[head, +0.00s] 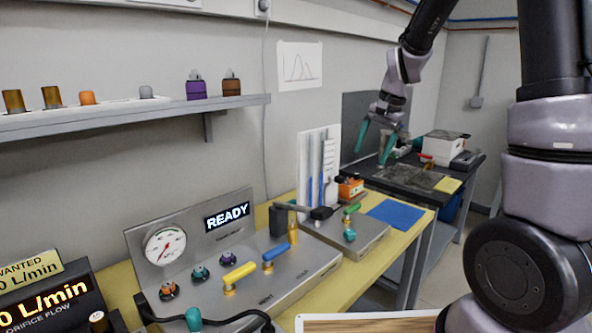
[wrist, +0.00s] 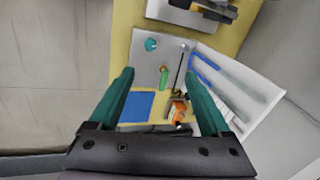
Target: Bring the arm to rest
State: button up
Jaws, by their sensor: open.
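My gripper (head: 374,142) is in the upper right of the head view, raised in the air, with its teal fingers pointing down. In the wrist view the two teal fingers of my gripper (wrist: 160,98) stand wide apart with nothing held between them. Below and beyond them I see the yellow bench, with a blue mat (wrist: 136,107) and an orange device (wrist: 178,110) between the fingers in the picture. My arm comes in from the upper right in the head view.
A metal panel (head: 205,232) with a lit READY sign, dial and valves stands on the yellow bench. A blue mat (head: 401,217) and an orange device (head: 350,187) lie farther right. A dark table (head: 400,178) with a white box (head: 443,143) is behind. A shelf (head: 120,118) holds several small caps.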

jog(key=s+d+r+n+t, duration=0.1)
jog(key=s+d+r+t, duration=0.1)
jog(key=s+r, duration=0.5)
jog(key=s+d+r+n+t, duration=0.1)
jog(key=s+r, duration=0.6)
jog(key=s, duration=0.8)
jog(key=shift+s+d+n+t, duration=0.15)
jog(key=shift+d+n+t, duration=0.35)
jog(key=shift+t, duration=0.5)
